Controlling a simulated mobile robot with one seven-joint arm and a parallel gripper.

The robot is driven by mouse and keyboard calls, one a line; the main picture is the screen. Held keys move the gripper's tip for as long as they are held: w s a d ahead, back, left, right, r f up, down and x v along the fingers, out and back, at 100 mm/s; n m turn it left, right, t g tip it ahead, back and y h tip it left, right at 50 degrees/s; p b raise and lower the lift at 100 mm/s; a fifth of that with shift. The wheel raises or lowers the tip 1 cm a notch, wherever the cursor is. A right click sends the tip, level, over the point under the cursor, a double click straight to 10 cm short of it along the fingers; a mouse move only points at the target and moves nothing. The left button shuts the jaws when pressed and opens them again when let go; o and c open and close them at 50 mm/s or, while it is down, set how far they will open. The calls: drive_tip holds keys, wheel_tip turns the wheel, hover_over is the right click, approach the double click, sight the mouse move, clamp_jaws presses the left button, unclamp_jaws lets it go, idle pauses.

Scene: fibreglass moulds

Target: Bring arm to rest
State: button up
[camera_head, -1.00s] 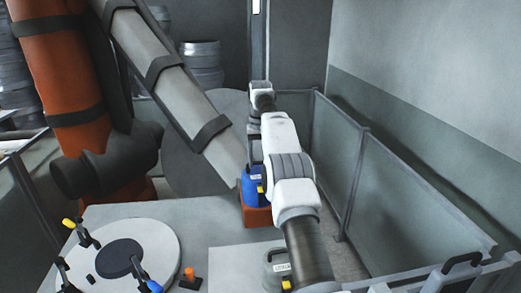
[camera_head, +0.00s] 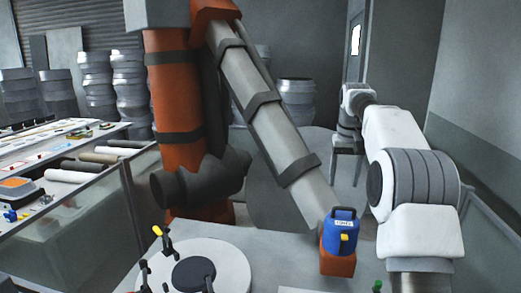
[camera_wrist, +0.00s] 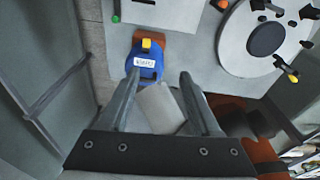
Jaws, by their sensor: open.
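My gripper (camera_wrist: 158,98) is open in the wrist view, with its two fingers apart and nothing between their tips. A blue container with a black handle and a yellow part (camera_head: 342,234) stands on an orange block (camera_head: 338,263) at the right part of the light worktop. My white arm runs up the right side of the head view. My gripper cannot be made out there.
A round white mould (camera_head: 228,265) with clamps sits on the worktop. A big orange robot arm (camera_head: 180,110) stands behind it. A panel fence (camera_head: 85,205) borders a side bench with tools and rolls (camera_head: 60,165). Stacked grey drums (camera_head: 130,85) stand at the back.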

drive_tip(key=s+a+r+n+t+b, duration=0.1)
drive_tip(key=s+a+r, duration=0.15)
drive_tip(key=s, duration=0.65)
drive_tip(key=s+a+r+t+b, duration=0.15)
drive_tip(key=s+a, duration=0.25)
drive_tip(key=s, duration=0.5)
drive_tip(key=s+a+f+t+b, duration=0.1)
drive_tip(key=s+f, duration=0.4)
drive_tip(key=s, duration=0.5)
drive_tip(key=s+a+f+b, duration=0.1)
drive_tip(key=s+f, duration=0.5)
drive_tip(key=s, duration=0.4)
drive_tip(key=shift+s+a+f+n+t, duration=0.3)
drive_tip(key=shift+s+t, duration=0.05)
drive_tip(key=shift+s, duration=0.05)
